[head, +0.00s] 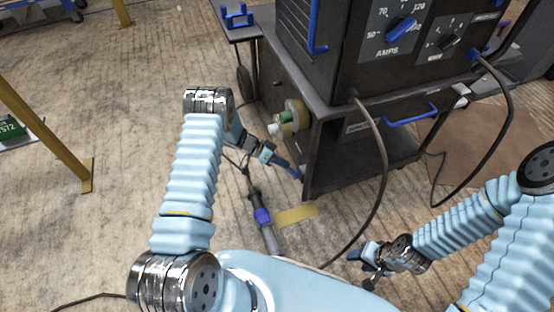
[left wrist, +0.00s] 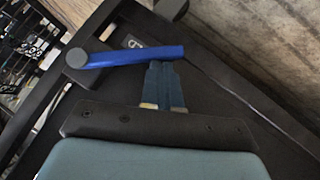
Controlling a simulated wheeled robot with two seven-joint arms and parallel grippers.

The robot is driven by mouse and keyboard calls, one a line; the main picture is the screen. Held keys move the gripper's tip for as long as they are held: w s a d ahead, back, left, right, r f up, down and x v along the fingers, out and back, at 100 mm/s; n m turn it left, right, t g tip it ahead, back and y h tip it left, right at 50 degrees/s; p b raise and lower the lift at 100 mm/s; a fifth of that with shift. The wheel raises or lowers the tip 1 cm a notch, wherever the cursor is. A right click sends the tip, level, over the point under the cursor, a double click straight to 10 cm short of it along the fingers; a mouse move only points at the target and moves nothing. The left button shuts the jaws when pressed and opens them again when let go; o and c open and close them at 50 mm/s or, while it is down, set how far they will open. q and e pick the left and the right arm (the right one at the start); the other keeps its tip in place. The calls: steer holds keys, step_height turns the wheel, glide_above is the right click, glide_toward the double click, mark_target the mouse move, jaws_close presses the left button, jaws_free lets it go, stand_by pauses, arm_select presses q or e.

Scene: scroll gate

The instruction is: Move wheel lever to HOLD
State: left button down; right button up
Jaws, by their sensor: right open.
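The wheel lever is a blue bar on a round grey pivot, and it lies across the left wrist view (left wrist: 140,57) with the pivot at its left end. In the head view, the blue lever (head: 288,168) shows low at the near left corner of the dark cart. My left gripper (head: 270,156) is beside it. In the left wrist view, my left gripper's blue fingers (left wrist: 162,72) are together, with tips at the lever's near side. Nothing shows between them. A partly hidden white marking (left wrist: 134,43) sits behind the lever. My right gripper (head: 362,254) is open, low at the right.
A yellow post (head: 45,135) stands left; the floor between is clear.

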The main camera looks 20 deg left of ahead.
arm_select(q)
steer(key=f+n+g+h+b, duration=0.1)
steer(key=b, duration=0.1)
steer(key=s+d+f+n+g+h+b, duration=0.1)
steer(key=f+b, duration=0.1)
steer(key=b, duration=0.1)
steer(key=s+d+f+h+b, duration=0.1)
steer(key=b, duration=0.1)
steer(key=shift+s+f+n+g+h, duration=0.15)
steer(key=shift+f+n+g+h, duration=0.15)
steer(key=shift+n+g, duration=0.1)
steer(key=shift+s+d+f+b, duration=0.1)
steer(key=shift+s+b, duration=0.1)
steer(key=shift+b, duration=0.15)
steer(key=v, duration=1.4)
steer(key=shift+p, duration=0.45)
steer(key=shift+w, duration=0.15)
